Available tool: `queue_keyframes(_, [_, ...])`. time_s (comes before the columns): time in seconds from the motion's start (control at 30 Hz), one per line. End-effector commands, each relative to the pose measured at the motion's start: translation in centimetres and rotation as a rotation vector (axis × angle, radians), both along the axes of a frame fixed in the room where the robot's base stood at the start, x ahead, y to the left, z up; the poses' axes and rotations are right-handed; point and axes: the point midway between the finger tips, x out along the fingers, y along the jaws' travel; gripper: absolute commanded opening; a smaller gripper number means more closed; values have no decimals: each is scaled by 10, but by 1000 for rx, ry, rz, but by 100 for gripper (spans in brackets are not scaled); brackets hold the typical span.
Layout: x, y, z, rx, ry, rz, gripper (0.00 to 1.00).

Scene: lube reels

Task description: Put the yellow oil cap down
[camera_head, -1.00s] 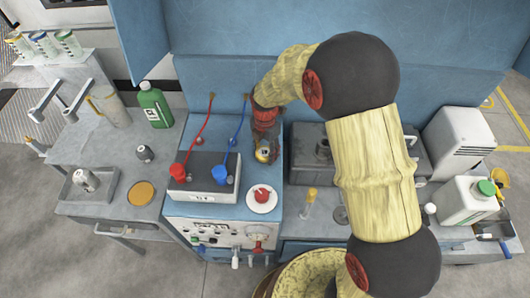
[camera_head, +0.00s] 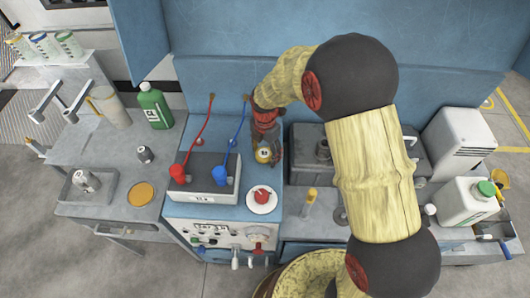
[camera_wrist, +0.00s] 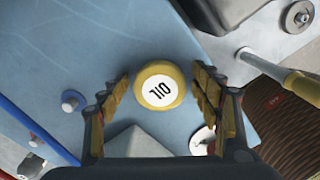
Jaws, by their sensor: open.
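The yellow oil cap (camera_wrist: 160,86) is round, with a white disc on top marked OIL. In the wrist view it sits between my gripper's (camera_wrist: 161,92) two fingers, with a gap on each side. My gripper is open. In the head view the cap (camera_head: 264,155) is on the blue worktop, right of the grey box, below my gripper (camera_head: 267,152). The cap's underside is hidden, but it appears to rest on the blue surface.
A grey box (camera_head: 203,183) with red and blue hose fittings stands just left. A white plate (camera_head: 262,200) with a red item lies in front. A grey metal unit (camera_head: 306,150) stands close on the right. A green bottle (camera_head: 154,106) stands farther left.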

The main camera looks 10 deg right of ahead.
Motion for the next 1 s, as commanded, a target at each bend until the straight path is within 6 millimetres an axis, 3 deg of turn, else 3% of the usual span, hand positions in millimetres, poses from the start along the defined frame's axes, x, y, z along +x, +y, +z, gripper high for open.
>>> queue_keyframes(0.17, [1,0,14,1,-2,0,64])
queue_keyframes(0.6, [1,0,99,0,-4,0,64])
queue_keyframes(0.8, [1,0,119,0,-1,0,64])
queue_keyframes(1.0, [1,0,123,0,0,0,64])
